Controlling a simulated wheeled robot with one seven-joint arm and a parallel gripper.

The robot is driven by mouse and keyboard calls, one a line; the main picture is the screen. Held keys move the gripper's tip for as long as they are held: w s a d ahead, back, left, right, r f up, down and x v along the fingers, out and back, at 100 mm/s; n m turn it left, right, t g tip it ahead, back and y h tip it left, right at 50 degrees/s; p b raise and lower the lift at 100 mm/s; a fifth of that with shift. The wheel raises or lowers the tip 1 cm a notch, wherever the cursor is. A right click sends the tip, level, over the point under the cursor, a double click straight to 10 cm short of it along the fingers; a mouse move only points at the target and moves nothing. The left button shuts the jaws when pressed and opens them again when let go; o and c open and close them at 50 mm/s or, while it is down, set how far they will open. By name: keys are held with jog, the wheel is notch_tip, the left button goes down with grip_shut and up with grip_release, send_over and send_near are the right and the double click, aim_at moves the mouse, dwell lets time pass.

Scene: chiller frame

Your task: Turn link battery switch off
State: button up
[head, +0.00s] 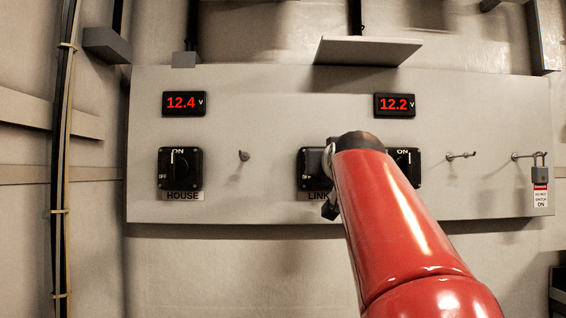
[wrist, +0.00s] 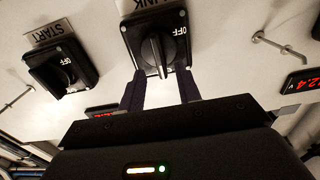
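The link battery switch (wrist: 157,42) is a black square plate with a raised rotary knob (wrist: 152,55), seen upside down in the wrist view. The knob stands roughly upright in the picture, not turned sideways toward the OFF mark at its right. My gripper (wrist: 162,82) is open. Its two dark fingers are apart, one on each side of the knob's near end; contact cannot be told. In the head view the link switch (head: 310,168) shows only its left part and OFF mark. My red arm hides its knob and most of the gripper.
The house switch (head: 180,167) is at the left, its knob upright toward ON. The start switch (wrist: 60,65) is close beside the link switch. Pegs (head: 460,156) stick out of the panel. A padlock with a tag (head: 540,174) hangs at right. A shelf (head: 368,50) juts out above.

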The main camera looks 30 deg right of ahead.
jog(key=shift+x, duration=1.65)
jog(key=shift+c, duration=0.3)
grip_shut()
